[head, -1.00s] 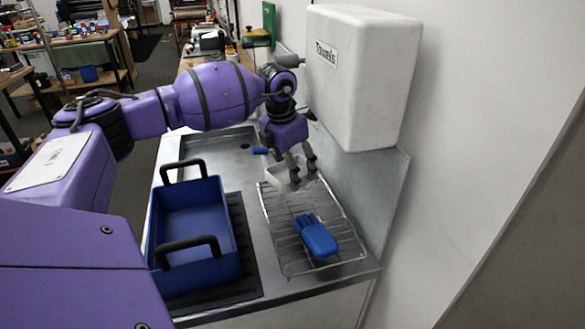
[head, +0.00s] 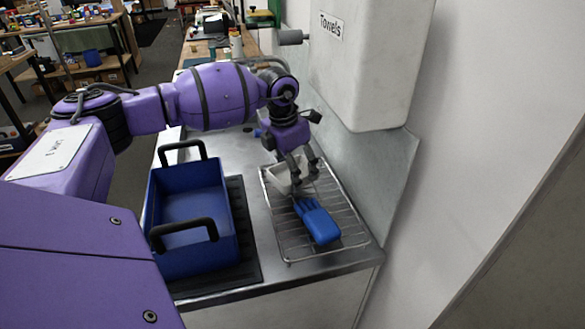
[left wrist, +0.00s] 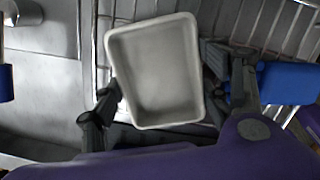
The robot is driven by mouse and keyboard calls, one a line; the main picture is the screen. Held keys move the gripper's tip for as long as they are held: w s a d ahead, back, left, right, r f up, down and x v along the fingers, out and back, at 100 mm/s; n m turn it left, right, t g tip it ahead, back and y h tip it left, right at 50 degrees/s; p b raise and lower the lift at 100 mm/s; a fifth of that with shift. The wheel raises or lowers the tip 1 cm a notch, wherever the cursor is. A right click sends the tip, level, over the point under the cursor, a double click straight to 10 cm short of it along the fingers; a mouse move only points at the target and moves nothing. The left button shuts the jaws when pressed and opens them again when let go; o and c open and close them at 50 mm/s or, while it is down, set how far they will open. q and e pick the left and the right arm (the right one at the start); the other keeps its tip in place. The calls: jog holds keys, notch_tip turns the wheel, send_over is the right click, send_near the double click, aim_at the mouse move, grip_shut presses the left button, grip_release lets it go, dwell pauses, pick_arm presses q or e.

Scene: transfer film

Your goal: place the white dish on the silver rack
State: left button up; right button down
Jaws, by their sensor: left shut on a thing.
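The white dish (head: 281,177) is a small rectangular tray with raised walls. In the head view it is at the far end of the silver rack (head: 277,234), partly hidden by my left gripper (head: 303,178). In the left wrist view the dish (left wrist: 155,70) lies between the fingers of my left gripper (left wrist: 165,95), with rack wires behind it. The gripper is shut on the dish. I cannot tell whether the dish touches the wires. My right gripper is not in view.
A blue glove-shaped thing (head: 318,222) lies on the rack, close in front of the dish. A blue bin (head: 193,254) with black handles stands on a dark mat (head: 243,262) to the left. A white towel box (head: 368,75) on the wall overhangs the counter.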

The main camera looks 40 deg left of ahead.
pick_arm(q)
jog(key=shift+f, duration=0.6)
jog(key=o, duration=1.4)
jog(key=shift+r, duration=0.15)
